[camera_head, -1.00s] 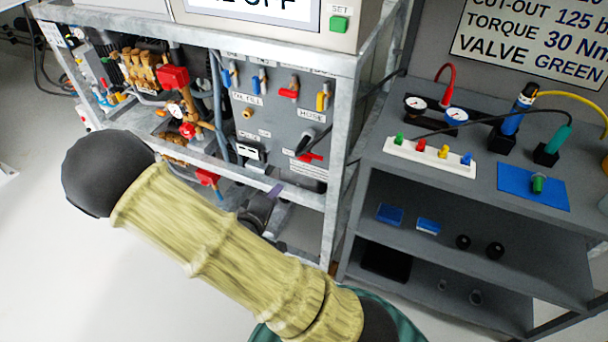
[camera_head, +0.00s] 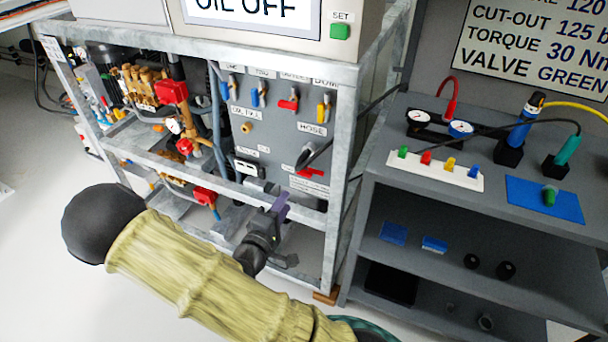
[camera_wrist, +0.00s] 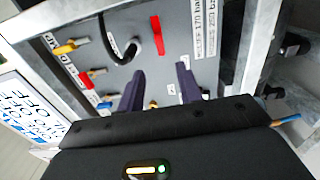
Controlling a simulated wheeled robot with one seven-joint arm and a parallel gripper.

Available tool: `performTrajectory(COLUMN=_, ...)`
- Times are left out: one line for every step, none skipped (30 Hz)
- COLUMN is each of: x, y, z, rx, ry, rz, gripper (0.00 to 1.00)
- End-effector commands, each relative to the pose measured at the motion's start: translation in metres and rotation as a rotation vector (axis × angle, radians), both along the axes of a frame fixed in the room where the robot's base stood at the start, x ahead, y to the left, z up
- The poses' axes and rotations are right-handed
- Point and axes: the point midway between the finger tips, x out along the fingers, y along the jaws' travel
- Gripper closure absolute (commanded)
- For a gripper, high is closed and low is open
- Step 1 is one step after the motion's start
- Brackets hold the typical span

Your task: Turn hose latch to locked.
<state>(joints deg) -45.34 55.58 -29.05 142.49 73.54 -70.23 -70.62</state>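The red hose latch (camera_head: 311,173) is on the grey panel (camera_head: 284,135), below the HOSE label, next to the end of a black hose (camera_head: 318,155). In the wrist view the red latch (camera_wrist: 157,35) stands beyond the fingertips, roughly between their lines, with the black hose loop (camera_wrist: 122,50) to its left. My gripper (camera_head: 280,204) is in front of the panel's lower part, below and left of the latch. In the wrist view its two purple fingers (camera_wrist: 161,75) are apart with nothing between them. The gripper does not touch the latch.
Several coloured valve handles (camera_head: 289,104) line the panel top. A metal frame post (camera_head: 341,180) stands right of the latch, and a rail (camera_head: 180,165) crosses left of the gripper. A grey shelf bench (camera_head: 480,200) with gauges and coloured plugs stands at the right.

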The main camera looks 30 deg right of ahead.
Motion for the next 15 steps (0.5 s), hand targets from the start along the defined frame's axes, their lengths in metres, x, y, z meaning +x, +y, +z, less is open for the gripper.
performTrajectory(x=0.005, y=-0.009, z=-0.002, rx=0.000, ry=-0.002, rz=-0.005, gripper=0.65)
performTrajectory(x=0.009, y=-0.013, z=-0.001, rx=0.000, ry=-0.002, rz=-0.005, gripper=0.65)
performTrajectory(x=0.013, y=-0.019, z=-0.001, rx=0.000, ry=-0.001, rz=-0.005, gripper=0.65)
performTrajectory(x=0.016, y=-0.023, z=-0.002, rx=0.001, ry=-0.002, rz=-0.005, gripper=0.65)
performTrajectory(x=0.020, y=-0.027, z=-0.002, rx=0.002, ry=-0.002, rz=-0.004, gripper=0.65)
performTrajectory(x=0.024, y=-0.033, z=-0.001, rx=0.002, ry=-0.002, rz=-0.005, gripper=0.65)
performTrajectory(x=0.027, y=-0.037, z=-0.001, rx=0.001, ry=-0.002, rz=-0.004, gripper=0.65)
performTrajectory(x=0.030, y=-0.041, z=-0.001, rx=0.000, ry=-0.002, rz=-0.005, gripper=0.65)
performTrajectory(x=0.035, y=-0.046, z=-0.002, rx=0.002, ry=-0.002, rz=-0.003, gripper=0.65)
performTrajectory(x=0.038, y=-0.051, z=-0.002, rx=0.002, ry=-0.004, rz=-0.004, gripper=0.65)
performTrajectory(x=0.041, y=-0.055, z=-0.002, rx=0.001, ry=-0.003, rz=-0.003, gripper=0.65)
performTrajectory(x=0.045, y=-0.061, z=-0.001, rx=0.000, ry=-0.004, rz=-0.004, gripper=0.65)
performTrajectory(x=0.049, y=-0.065, z=-0.001, rx=0.000, ry=-0.003, rz=-0.003, gripper=0.65)
performTrajectory(x=0.052, y=-0.069, z=-0.002, rx=0.001, ry=-0.003, rz=-0.003, gripper=0.65)
performTrajectory(x=0.057, y=-0.074, z=-0.002, rx=0.001, ry=-0.002, rz=-0.003, gripper=0.65)
